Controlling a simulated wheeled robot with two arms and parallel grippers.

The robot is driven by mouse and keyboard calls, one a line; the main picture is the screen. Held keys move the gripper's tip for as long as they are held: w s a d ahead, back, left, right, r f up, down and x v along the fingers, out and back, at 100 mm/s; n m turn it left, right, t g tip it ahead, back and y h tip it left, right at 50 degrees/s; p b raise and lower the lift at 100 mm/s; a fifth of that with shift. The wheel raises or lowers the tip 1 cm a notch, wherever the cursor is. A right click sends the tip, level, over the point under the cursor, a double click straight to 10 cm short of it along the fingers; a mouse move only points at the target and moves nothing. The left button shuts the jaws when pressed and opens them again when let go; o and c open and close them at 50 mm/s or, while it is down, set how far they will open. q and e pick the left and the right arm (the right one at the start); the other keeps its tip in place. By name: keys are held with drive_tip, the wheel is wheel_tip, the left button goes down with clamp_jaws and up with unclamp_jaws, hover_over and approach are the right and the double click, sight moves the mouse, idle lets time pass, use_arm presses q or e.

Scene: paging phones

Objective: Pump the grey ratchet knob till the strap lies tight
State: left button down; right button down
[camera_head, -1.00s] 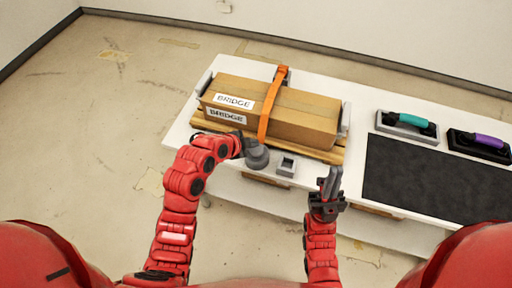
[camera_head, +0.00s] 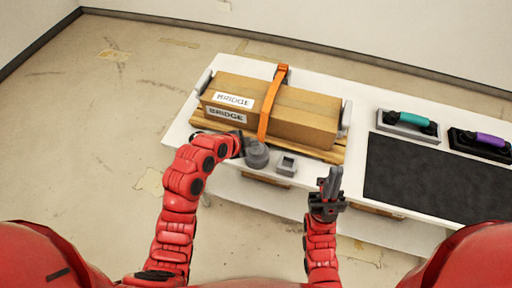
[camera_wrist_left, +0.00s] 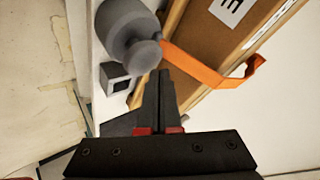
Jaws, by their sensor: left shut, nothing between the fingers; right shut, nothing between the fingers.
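The grey ratchet knob (camera_head: 257,156) sits at the front edge of the white table, below the orange strap (camera_head: 268,105). The strap runs over the cardboard box (camera_head: 305,115) labelled BRIDGE. In the left wrist view the knob (camera_wrist_left: 125,28) has a small round end, and the strap (camera_wrist_left: 205,72) bends sharply, seeming to stand off the box there. My left gripper (camera_head: 240,141) is shut and empty beside the knob; its fingertips (camera_wrist_left: 160,75) lie close to the small end, contact unclear. My right gripper (camera_head: 331,178) is shut and empty, fingers up, in front of the table.
A small grey block with a dark display (camera_head: 287,165) sits right of the knob. A dark mat (camera_head: 435,180) covers the table's right part. Behind it stand a teal-handled tool (camera_head: 409,123) and a purple-handled tool (camera_head: 481,144). The box rests on wooden boards (camera_head: 215,127).

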sight(253, 149)
use_arm(q)
drive_tip(key=shift+f, duration=0.25)
drive_tip(key=shift+f+b, duration=1.1)
drive_tip(key=shift+b, duration=0.25)
idle(0.8)
drive_tip(key=shift+r, duration=0.1)
drive_tip(key=shift+r+p, duration=0.3)
drive_tip(key=shift+r, duration=1.15)
drive_tip(key=shift+r+p, duration=0.4)
drive_tip(key=shift+r, duration=2.15)
